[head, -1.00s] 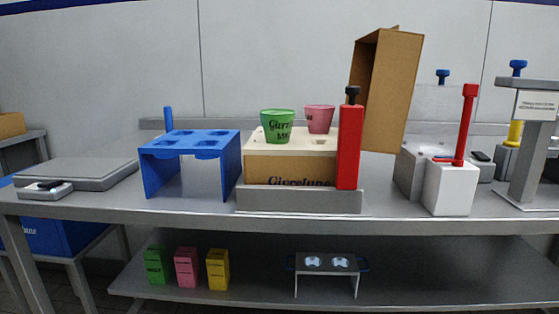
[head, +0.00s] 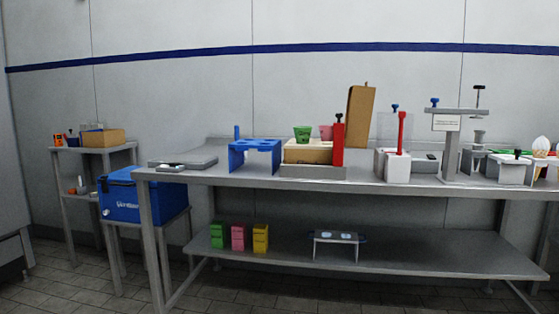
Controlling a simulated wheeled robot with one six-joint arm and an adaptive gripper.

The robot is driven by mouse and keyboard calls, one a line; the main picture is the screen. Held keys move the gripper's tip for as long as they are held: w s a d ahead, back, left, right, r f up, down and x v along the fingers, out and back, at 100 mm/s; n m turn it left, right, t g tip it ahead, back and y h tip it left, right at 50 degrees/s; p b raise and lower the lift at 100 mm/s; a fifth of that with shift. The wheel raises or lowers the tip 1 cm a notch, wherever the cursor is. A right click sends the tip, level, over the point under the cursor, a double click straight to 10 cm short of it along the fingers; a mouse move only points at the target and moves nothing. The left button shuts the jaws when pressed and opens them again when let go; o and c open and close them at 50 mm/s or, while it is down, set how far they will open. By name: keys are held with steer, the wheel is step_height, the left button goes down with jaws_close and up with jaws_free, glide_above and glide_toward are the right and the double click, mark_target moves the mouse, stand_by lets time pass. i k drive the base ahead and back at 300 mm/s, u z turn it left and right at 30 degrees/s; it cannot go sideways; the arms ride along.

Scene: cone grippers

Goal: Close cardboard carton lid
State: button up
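The cardboard carton (head: 305,156) sits in a grey tray (head: 314,172) on the long metal table. Its brown lid (head: 361,117) stands up, open, at the right side. A green cup (head: 302,133) and a pink cup (head: 326,132) show at the top of the carton, in a pale panel. A red upright block (head: 338,145) with a dark knob stands at the carton's front right corner. My gripper is not in view.
A blue stand (head: 255,154) and a grey scale (head: 183,161) are left of the carton. A white block with a red lever (head: 400,160) and a grey press (head: 452,150) are to the right. A blue cooler (head: 143,196) stands at left. Tiled floor (head: 90,285) shows at lower left.

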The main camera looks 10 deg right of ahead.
mark_target(361, 101)
steer(key=u, duration=0.3)
steer(key=i, duration=1.3)
steer(key=z, duration=0.6)
